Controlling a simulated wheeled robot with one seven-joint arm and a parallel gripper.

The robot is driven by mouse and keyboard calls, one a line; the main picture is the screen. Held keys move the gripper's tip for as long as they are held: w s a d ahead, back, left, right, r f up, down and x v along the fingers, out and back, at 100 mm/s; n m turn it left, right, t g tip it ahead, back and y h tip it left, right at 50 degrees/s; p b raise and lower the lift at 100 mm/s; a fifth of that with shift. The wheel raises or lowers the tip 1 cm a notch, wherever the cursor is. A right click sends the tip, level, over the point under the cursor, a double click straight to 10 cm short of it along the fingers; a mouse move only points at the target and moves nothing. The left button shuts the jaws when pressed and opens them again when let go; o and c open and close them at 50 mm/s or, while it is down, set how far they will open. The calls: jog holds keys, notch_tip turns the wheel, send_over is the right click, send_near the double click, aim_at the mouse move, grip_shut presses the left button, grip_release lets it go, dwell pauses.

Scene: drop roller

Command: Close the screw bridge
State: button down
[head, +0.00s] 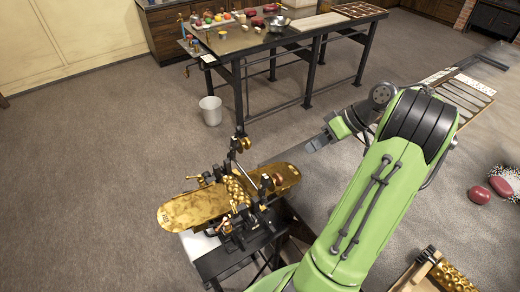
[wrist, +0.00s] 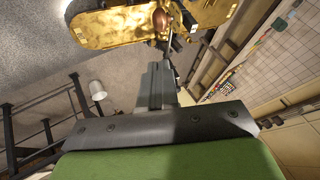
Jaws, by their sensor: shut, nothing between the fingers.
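The drop roller machine stands on a dark stand at the lower middle of the head view, with gold rollers (head: 238,190) between two gold plates. A dark arm with knobs (head: 237,150) rises at its back; it may be the screw bridge, but I cannot tell for sure. My gripper (head: 308,147) is shut and empty, up and to the right of the machine and apart from it. In the wrist view, my gripper (wrist: 158,72) points toward a gold plate (wrist: 105,28), a red-brown knob (wrist: 162,22) and a dark rod. Whether the fingertips touch the rod is unclear.
A long work table (head: 250,42) with bowls and candies stands at the back. A white bin (head: 210,110) is on the floor before it. A wooden crate with gold rollers (head: 452,277) is at lower right. The floor left of the machine is clear.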

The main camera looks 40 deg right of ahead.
jog(key=b, duration=0.2)
send_over(276, 183)
notch_tip(276, 183, down, 7)
jog(key=shift+d, duration=0.15)
jog(key=shift+a+h, duration=0.2)
jog(key=shift+h, duration=0.1)
jog(key=shift+a+r+b, duration=0.1)
jog(key=shift+a+b, duration=0.1)
jog(key=shift+b, duration=0.3)
